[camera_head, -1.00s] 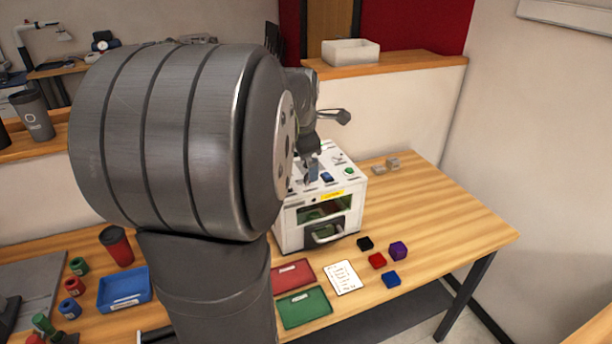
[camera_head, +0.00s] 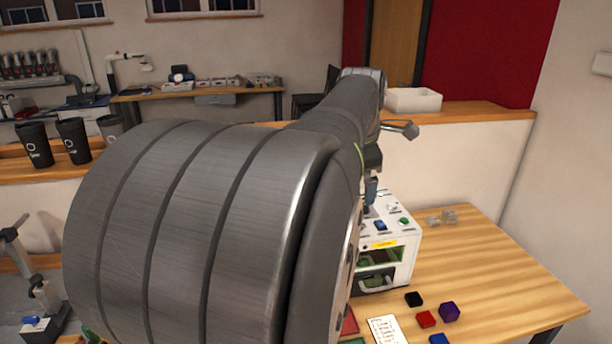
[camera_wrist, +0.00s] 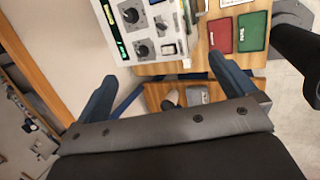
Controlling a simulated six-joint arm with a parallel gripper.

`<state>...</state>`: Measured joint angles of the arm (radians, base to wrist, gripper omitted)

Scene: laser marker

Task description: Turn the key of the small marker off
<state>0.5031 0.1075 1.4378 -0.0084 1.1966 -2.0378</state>
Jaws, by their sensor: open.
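The small marker (camera_head: 405,254), a white box with a green-lit window and a drawer handle, stands on the wooden table. Its top panel carries a blue button (camera_head: 380,225), a green button (camera_head: 404,221) and a pale raised control (camera_head: 393,208). In the wrist view, the panel (camera_wrist: 120,22) shows two dark round controls on grey plates, one (camera_wrist: 131,15) nearer the top edge and one (camera_wrist: 143,49) lower. I cannot tell which is the key. My gripper (camera_wrist: 162,70) is open and empty, its fingers apart below the panel in that view. In the head view my arm hides part of the marker.
Black (camera_head: 414,299), red (camera_head: 426,319) and purple (camera_head: 449,312) blocks lie in front of the marker, beside a white card (camera_head: 385,330). Grey pieces (camera_head: 441,217) lie behind it. The table's right side is clear. Red (camera_wrist: 220,34) and green (camera_wrist: 252,31) trays show in the wrist view.

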